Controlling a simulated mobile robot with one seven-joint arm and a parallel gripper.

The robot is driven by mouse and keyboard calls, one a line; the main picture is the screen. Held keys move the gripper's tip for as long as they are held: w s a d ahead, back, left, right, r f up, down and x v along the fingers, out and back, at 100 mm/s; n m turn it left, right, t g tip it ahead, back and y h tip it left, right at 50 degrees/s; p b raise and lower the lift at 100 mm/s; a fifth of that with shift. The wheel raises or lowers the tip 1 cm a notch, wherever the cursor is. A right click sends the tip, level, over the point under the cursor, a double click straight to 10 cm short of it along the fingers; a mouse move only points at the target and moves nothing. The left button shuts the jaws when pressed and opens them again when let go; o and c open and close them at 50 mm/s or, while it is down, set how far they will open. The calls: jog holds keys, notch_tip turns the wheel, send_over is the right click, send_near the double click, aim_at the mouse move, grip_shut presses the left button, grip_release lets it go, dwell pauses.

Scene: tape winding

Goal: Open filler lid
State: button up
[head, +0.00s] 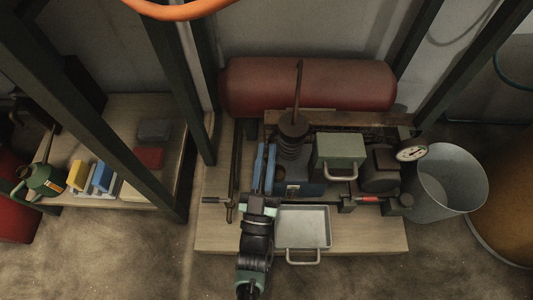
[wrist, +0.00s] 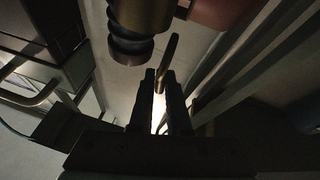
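My gripper (head: 265,150) has two blue fingers, apart with a gap between them, at the left front of the machine. In the wrist view the fingers (wrist: 160,75) are dark and parallel. A rod (wrist: 170,60) shows beyond the gap; I cannot tell that it is touched. No part is clearly marked as the filler lid. A green box (head: 340,147) with a handle sits on the machine, right of my gripper. A dark ribbed post (head: 292,140) with a tall rod (head: 298,85) stands close to the right of the fingers; it looms upper left in the wrist view (wrist: 130,45).
A grey tray (head: 303,228) lies on the wooden base right of my arm. A red tank (head: 310,87) lies behind. A gauge (head: 411,150) and a metal bucket (head: 450,180) stand right. A dark frame post (head: 185,100) and a side bench (head: 125,115) are left.

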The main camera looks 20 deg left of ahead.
jog(key=o, duration=0.3)
jog(key=shift+o, duration=0.2)
jog(key=p+v, duration=0.2)
jog(key=v, duration=1.1)
